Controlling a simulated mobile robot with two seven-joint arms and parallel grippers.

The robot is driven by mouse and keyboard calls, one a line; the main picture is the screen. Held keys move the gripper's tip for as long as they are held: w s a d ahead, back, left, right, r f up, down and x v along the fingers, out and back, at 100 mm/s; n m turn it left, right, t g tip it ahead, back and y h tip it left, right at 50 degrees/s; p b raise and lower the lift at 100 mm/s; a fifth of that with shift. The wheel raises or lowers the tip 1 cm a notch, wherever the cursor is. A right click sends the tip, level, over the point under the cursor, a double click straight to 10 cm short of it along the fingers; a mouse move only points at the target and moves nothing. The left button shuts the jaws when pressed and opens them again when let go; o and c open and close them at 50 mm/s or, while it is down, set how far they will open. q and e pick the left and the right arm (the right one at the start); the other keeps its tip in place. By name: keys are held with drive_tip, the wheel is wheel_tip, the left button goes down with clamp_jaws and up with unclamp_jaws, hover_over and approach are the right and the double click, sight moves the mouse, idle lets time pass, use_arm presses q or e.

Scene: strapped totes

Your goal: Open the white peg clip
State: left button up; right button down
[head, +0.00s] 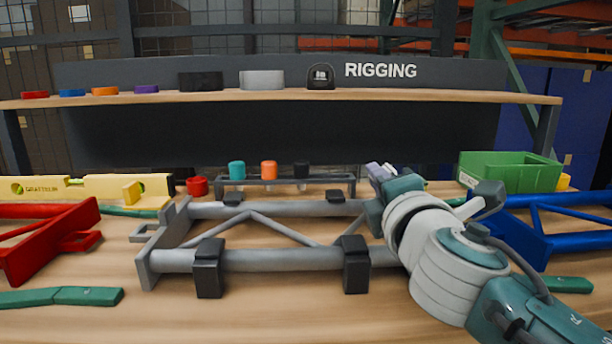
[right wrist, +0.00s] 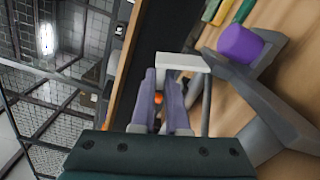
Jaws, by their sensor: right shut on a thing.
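My right gripper (head: 380,171) reaches to the back of the bench, behind the grey tube frame. In the right wrist view its two lavender fingers (right wrist: 165,84) are close together, with a pale white bar (right wrist: 184,62) at their tips. I take this bar to be part of the white peg clip; the gripper is shut on it. The rest of the clip is hard to make out. In the head view the gripper and arm hide most of this spot. A purple cylinder (right wrist: 239,45) is beside the bar, by a grey support. My left gripper is not in view.
The grey tube frame (head: 283,260) with black clamps fills the middle of the bench. A rail (head: 268,181) with teal, orange and black caps stands behind it. Red (head: 45,245) and blue (head: 575,240) frames flank it. A green bin (head: 510,172) stands back right.

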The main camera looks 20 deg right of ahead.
idle(0.3)
drive_tip(key=c, duration=0.9)
unclamp_jaws()
drive_tip(key=p+v, duration=0.1)
drive_tip(key=v, duration=0.9)
